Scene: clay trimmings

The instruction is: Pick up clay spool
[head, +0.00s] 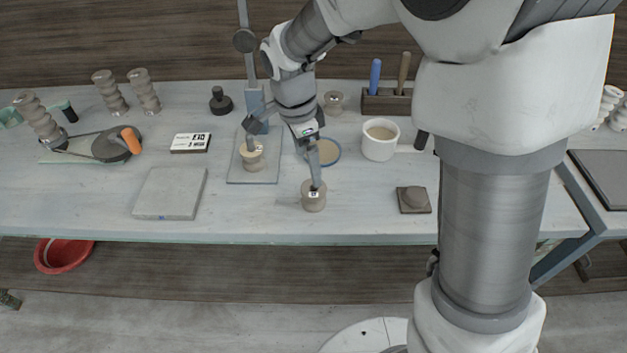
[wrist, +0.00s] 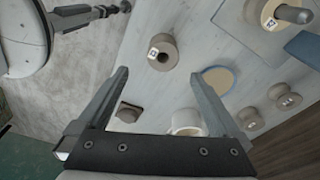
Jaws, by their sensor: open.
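A beige clay spool (head: 313,203) with a small white label and a dark centre hole stands near the table's front edge. In the wrist view this spool (wrist: 168,62) lies just beyond the gap between my fingertips. A second labelled spool (head: 251,163) sits around a post on a grey-blue plate (head: 240,178); it shows at the top right of the wrist view (wrist: 267,14). My gripper (head: 284,167) is open and empty above the table, between the two spools in the head view. One finger overlaps the front spool there. The wrist view also shows the open fingers (wrist: 160,75).
A white mug (head: 378,150) and a blue-rimmed disc (head: 332,153) stand behind the front spool. A small brown block (head: 414,197) lies to its right, a grey slab (head: 169,193) to its left. Further spools (wrist: 280,97) stand farther back. The table's front edge is close.

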